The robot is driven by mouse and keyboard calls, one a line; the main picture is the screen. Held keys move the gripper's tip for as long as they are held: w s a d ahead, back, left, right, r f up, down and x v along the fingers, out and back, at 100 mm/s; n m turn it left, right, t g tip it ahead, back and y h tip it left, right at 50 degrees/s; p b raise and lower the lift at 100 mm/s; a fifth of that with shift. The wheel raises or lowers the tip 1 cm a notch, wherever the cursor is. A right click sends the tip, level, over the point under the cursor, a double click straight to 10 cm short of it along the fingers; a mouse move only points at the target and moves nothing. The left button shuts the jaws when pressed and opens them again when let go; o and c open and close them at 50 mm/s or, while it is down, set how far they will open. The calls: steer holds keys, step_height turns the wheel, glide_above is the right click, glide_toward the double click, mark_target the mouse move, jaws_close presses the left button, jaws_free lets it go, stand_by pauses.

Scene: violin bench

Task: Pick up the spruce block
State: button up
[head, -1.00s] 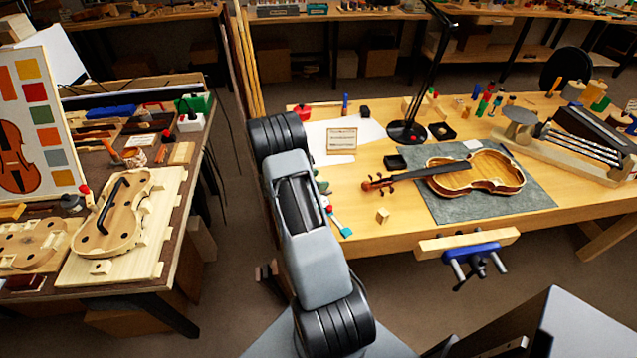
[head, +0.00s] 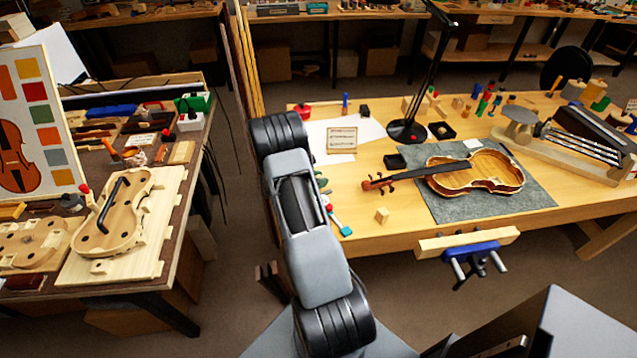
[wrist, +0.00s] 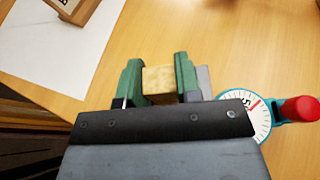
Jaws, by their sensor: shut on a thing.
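A small pale wooden block, the spruce block (wrist: 159,85), sits between the two green fingers of my gripper (wrist: 158,78) in the wrist view. The fingers are shut on its two sides. The bench top shows below and around it; I cannot tell whether the block is clear of the wood. In the head view my arm hides most of the gripper and the held block. Another small wooden block (head: 382,215) stands on the bench near its front edge, to the right of my arm.
A teal-rimmed dial gauge (wrist: 258,117) with a red knob lies close right of the gripper. A white sheet (wrist: 62,45) lies to the left. Right along the bench (head: 375,240) are a violin (head: 455,178) on a grey mat (head: 535,200), a lamp base (head: 407,131) and a front vise (head: 471,250).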

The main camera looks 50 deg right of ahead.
steer(key=shift+r, duration=0.1)
steer(key=shift+w+r, duration=0.1)
steer(key=shift+r, duration=0.45)
steer(key=s+a+r+b, duration=0.1)
steer(key=s+a+r, duration=0.8)
steer(key=a+r, duration=0.2)
steer(key=shift+r, duration=0.35)
